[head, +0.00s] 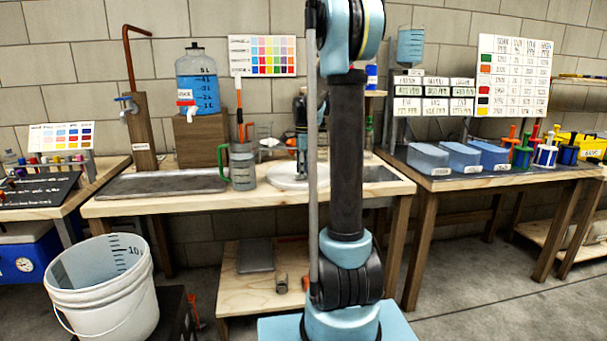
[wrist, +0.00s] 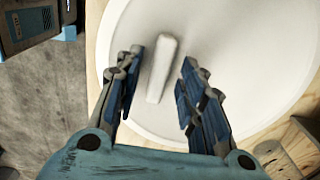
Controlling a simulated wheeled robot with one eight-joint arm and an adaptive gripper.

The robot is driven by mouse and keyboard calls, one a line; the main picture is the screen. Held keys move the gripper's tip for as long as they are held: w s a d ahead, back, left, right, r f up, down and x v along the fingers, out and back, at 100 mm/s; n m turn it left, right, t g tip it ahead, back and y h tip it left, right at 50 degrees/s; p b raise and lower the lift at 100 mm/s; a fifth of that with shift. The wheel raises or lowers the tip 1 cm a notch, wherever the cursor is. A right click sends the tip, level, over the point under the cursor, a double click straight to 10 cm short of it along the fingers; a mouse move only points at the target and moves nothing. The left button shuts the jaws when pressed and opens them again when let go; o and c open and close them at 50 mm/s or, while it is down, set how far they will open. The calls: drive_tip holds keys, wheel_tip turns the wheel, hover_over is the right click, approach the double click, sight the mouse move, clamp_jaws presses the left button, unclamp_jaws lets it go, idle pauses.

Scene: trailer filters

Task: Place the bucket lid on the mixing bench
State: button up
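The bucket lid (head: 284,181) is a round white disc lying flat on the mixing bench (head: 150,207), near its front edge and partly behind my arm. In the wrist view the lid (wrist: 230,60) fills most of the picture, with a raised white bar handle (wrist: 162,68) across its middle. My gripper (wrist: 161,60) is open above the lid, one finger on each side of the handle. Gaps show between both fingers and the handle. In the head view my gripper (head: 303,145) is over the lid, partly hidden by my arm. The white bucket (head: 105,300) stands uncovered at front left.
A green-handled measuring jug (head: 242,168) stands left of the lid. A metal sink tray (head: 160,184) lies further left on the bench, by a blue water jug (head: 197,85). The right-hand bench (head: 475,183) holds blue bins (head: 428,158).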

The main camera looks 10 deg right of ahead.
wheel_tip(320, 180, up, 12)
drive_tip(key=s+f+n+t, duration=0.1)
drive_tip(key=s+f+n, duration=0.25)
drive_tip(key=s, duration=0.75)
drive_tip(key=s+f+n, duration=0.2)
drive_tip(key=s+n, duration=0.3)
drive_tip(key=s, duration=0.5)
drive_tip(key=s+a+f+n+t, duration=0.1)
drive_tip(key=s+f+n, duration=0.8)
drive_tip(key=s+f, duration=0.7)
drive_tip(key=shift+s+n, duration=0.35)
drive_tip(key=shift+s, duration=0.4)
drive_tip(key=shift+f, duration=0.1)
